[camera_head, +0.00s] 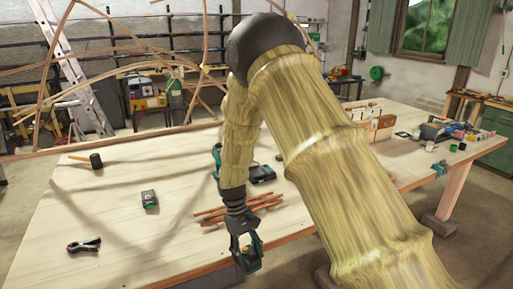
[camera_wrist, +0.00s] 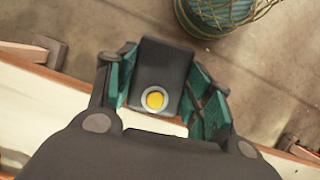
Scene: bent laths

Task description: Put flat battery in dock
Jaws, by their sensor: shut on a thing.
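My gripper (camera_head: 247,252) is at the table's front edge, shut on a dark battery with a round yellow spot. The wrist view shows this battery (camera_wrist: 160,72) between the teal finger pads, past the table's edge with the floor beyond. A dark teal-trimmed unit (camera_head: 262,174), perhaps the dock, sits mid-table behind my gripper. My arm hides part of the area around it.
A teal power tool (camera_head: 217,157) stands beside my forearm. Several brown laths (camera_head: 238,207) lie behind my gripper. A mallet (camera_head: 95,159) and a dark clamp-like tool (camera_head: 84,245) lie at left. A netted teal container (camera_wrist: 215,14) stands on the floor.

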